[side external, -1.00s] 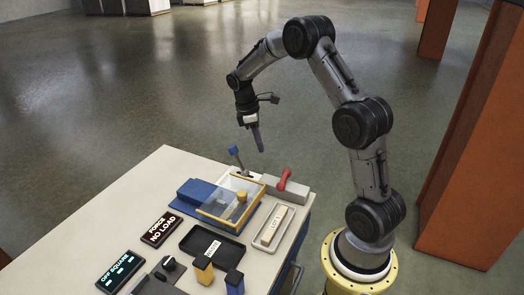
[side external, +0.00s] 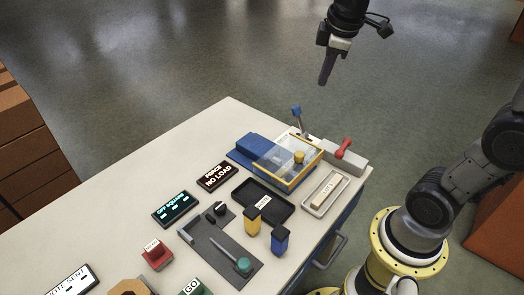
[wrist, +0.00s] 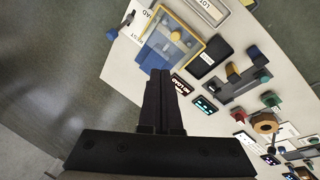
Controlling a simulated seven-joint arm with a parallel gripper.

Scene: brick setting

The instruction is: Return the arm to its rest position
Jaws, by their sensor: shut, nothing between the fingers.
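My gripper (side external: 325,80) hangs in the air, pointing down, beyond the far corner of the work table (side external: 130,170). It is shut and empty, clear of everything on the table. In the wrist view, my gripper's two dark fingers (wrist: 160,76) lie together with nothing between them, and the table shows beyond them. My upper arm is cut off at the top of the side view.
Below the gripper stand a blue-tipped lever (side external: 297,112), a red-handled lever (side external: 343,148) and a clear-lidded, yellow-framed box (side external: 287,180). A black tray (side external: 262,201) and a pale tray (side external: 337,205) lie nearer. Open floor (side external: 180,60) surrounds the far side.

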